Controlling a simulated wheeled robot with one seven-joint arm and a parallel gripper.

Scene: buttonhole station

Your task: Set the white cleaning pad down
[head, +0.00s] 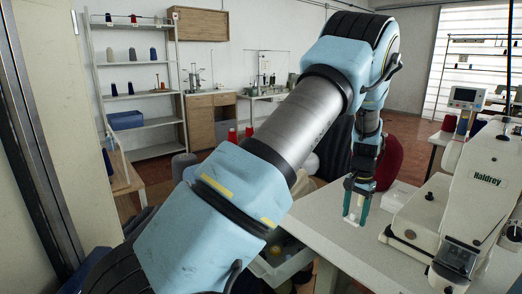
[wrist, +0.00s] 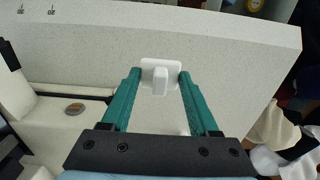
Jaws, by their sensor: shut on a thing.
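The white cleaning pad (wrist: 160,76) is a small flat white plate with a raised block on top. My gripper (wrist: 158,75) has its two green fingers on either side of the pad and is shut on it. In the head view my gripper (head: 356,203) points down over the pale speckled table (head: 335,240), and the pad (head: 351,221) shows as a whitish patch at the fingertips. The pad is at or just above the table top; I cannot tell whether it touches.
The white buttonhole machine (head: 470,190) marked Haldrey stands on the table to the right of my gripper. The table edge (wrist: 285,75) is near, with dark and white things beyond it. Bare table top lies around the pad. A dark red seat (head: 388,165) is behind.

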